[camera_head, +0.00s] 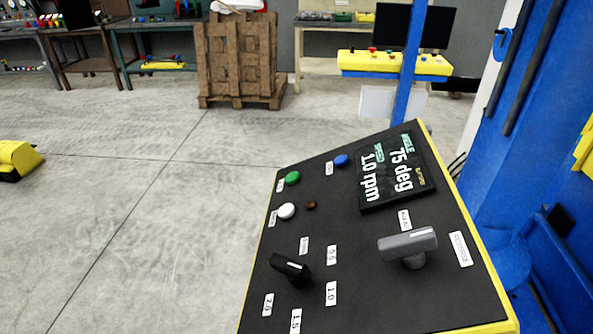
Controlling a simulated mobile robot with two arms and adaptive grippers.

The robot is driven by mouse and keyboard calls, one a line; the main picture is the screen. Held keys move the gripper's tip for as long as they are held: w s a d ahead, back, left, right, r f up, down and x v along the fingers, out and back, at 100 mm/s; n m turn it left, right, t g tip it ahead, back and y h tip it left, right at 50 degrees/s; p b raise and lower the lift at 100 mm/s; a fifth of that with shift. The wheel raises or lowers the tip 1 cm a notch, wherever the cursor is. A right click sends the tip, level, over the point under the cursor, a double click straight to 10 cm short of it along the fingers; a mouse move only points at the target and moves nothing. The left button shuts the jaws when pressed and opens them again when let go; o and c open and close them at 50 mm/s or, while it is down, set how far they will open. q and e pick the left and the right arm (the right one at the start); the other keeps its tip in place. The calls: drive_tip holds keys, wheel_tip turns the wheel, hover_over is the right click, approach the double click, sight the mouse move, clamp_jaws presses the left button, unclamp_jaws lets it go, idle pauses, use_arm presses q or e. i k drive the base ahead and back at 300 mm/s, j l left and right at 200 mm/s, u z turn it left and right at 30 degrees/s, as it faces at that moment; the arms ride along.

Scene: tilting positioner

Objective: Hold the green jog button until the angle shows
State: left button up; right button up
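The green button (292,178) is on the black control panel (345,290), near its far left edge. Nothing touches it. A small display (392,170) at the panel's far right reads 75 deg under ANGLE and 1.0 rpm under SPEED. A blue button (341,160) sits between the green button and the display. A white button (287,210) lies nearer than the green one, beside a small dark brown lamp (311,205). Neither of my grippers shows in the head view.
A black knob (290,268) and a grey lever knob (408,245) stand up from the nearer part of the panel. A blue machine column (500,150) rises to the right. Stacked wooden pallets (240,60) and workbenches stand behind. The floor to the left is mostly clear.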

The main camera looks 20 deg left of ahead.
sight(293, 177)
drive_tip(key=k, duration=0.65)
drive_tip(key=z, duration=1.1)
drive_tip(key=j+z, duration=0.2)
drive_tip(key=k+j, duration=0.1)
drive_tip(key=j, duration=0.4)
drive_tip(key=k+j, duration=0.1)
drive_tip(key=j, duration=0.45)
drive_tip(key=k+j, duration=0.1)
drive_tip(key=j, duration=0.4)
drive_tip(key=k+j, duration=0.1)
drive_tip(key=j, duration=0.4)
drive_tip(key=k+j, duration=0.1)
drive_tip(key=j, duration=0.4)
drive_tip(key=k+j, duration=0.1)
drive_tip(key=j, duration=0.45)
drive_tip(key=k+j, duration=0.1)
drive_tip(key=j, duration=0.4)
